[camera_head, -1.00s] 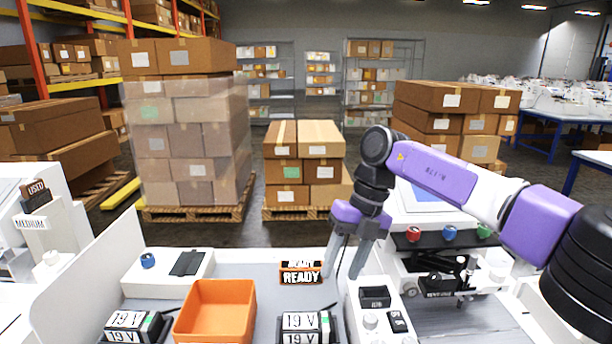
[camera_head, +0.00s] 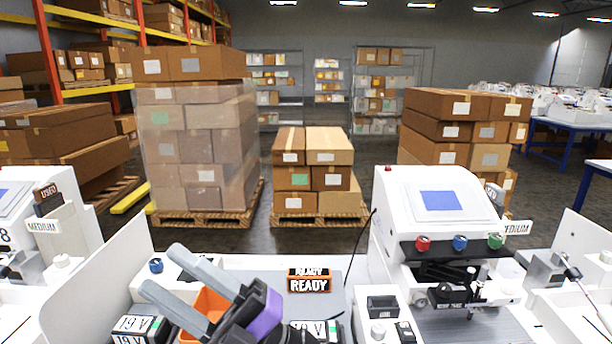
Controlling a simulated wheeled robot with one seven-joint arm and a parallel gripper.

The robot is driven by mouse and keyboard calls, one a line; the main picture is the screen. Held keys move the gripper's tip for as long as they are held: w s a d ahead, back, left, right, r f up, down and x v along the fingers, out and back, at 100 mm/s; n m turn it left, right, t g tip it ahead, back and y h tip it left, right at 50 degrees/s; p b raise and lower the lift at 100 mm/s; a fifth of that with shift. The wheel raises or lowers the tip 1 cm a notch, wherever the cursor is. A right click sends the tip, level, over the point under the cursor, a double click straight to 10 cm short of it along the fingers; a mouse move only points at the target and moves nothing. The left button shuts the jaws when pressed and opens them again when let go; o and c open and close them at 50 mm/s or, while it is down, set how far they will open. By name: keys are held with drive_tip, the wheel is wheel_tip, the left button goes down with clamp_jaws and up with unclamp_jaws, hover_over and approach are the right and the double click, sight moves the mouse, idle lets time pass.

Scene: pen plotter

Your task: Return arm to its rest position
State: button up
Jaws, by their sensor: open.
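My gripper (camera_head: 167,270) is at the lower left of the head view, over the workbench. Its two grey fingers point up and to the left. They are spread apart with nothing between them. The purple and black wrist sits behind them near the bottom edge. The gripper partly hides the orange bin (camera_head: 208,303) and the 19 V blocks. The rest of my arm is out of view.
The white plotter (camera_head: 440,205) with a blue screen and coloured knobs stands at the right. A READY sign (camera_head: 309,281) stands at the bench's middle, near a white switch box (camera_head: 384,308). A white panel (camera_head: 95,285) borders the left. Stacked cartons (camera_head: 200,150) stand beyond.

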drive_tip(key=s+d+f+m+t+h, duration=0.3)
drive_tip(key=d+f+m+t+h, duration=0.4)
drive_tip(key=d+m+t+h, duration=0.6)
drive_tip(key=s+d+f+m+t+h, duration=0.3)
drive_tip(key=d+f+m+t+h, duration=0.45)
drive_tip(key=m, duration=0.85)
drive_tip(key=s+d+f+m+g+h, duration=0.1)
drive_tip(key=s+d+f, duration=0.3)
drive_tip(key=s, duration=0.4)
drive_tip(key=s+d+f+m+g+h, duration=0.1)
drive_tip(key=s+d+f+g, duration=0.3)
drive_tip(key=s, duration=0.5)
drive_tip(key=s+d+f+g+h, duration=0.3)
drive_tip(key=s+d+f, duration=0.1)
drive_tip(key=s+d, duration=0.3)
drive_tip(key=shift+s+d+m, duration=0.15)
drive_tip(key=shift+s+m, duration=0.25)
drive_tip(key=shift+s, duration=0.3)
